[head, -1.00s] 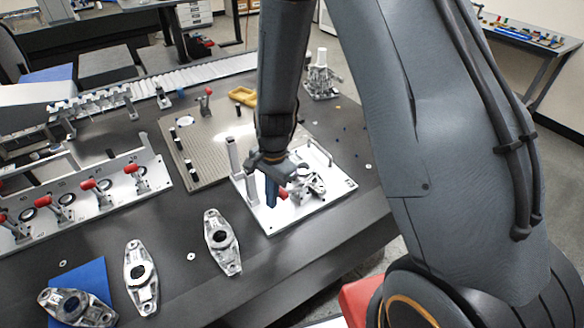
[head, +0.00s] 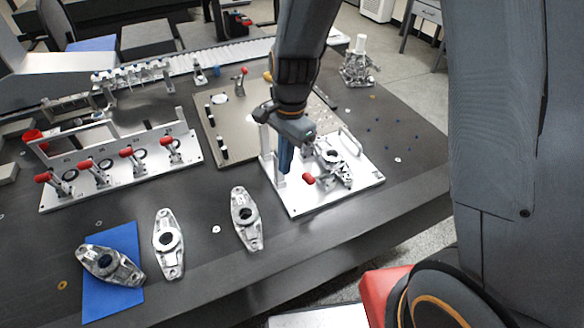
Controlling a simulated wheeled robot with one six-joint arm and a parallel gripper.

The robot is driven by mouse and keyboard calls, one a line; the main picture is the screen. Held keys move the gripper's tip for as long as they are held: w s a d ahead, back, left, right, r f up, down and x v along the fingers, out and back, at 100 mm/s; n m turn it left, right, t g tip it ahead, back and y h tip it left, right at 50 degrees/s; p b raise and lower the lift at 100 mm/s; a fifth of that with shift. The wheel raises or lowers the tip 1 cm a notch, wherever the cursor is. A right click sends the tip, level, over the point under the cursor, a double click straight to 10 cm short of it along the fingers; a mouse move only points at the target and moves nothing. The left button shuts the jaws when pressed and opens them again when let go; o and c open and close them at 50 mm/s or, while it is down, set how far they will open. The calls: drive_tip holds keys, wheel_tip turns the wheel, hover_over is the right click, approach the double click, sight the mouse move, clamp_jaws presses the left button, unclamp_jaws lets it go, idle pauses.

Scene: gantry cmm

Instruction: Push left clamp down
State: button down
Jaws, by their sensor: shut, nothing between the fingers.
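The white fixture plate (head: 305,207) lies on the dark table, right of the middle. A metal casting (head: 335,165) sits on it. A clamp with a red handle tip (head: 309,179) is at the left side of the casting. The rest of this clamp is largely hidden behind my gripper and the parts around it. My gripper (head: 286,168) is shut and empty. Its blue fingers point down just left of the red tip. I cannot tell whether they touch it.
A rack with several red-handled clamps (head: 120,190) stands at the left. Three loose castings lie in front: one on a blue mat (head: 97,312), one beside it (head: 168,243) and one nearer the plate (head: 246,218). A perforated plate (head: 225,140) lies behind. An upright part (head: 358,65) stands at the back.

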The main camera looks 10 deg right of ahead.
drive_tip(key=b, duration=0.6)
approach(309, 176)
drive_tip(key=shift+y, duration=0.3)
wheel_tip(309, 176, down, 6)
drive_tip(key=p, duration=0.2)
drive_tip(key=shift+a+f+p, duration=0.15)
drive_tip(key=shift+f+p, duration=0.05)
drive_tip(key=shift+p, duration=0.15)
drive_tip(key=shift+s, duration=0.1)
drive_tip(key=a+f, duration=0.1)
drive_tip(key=s+f, duration=0.1)
drive_tip(key=a+f, duration=0.1)
drive_tip(key=shift+s+a+f, duration=0.3)
drive_tip(key=shift+s, duration=0.2)
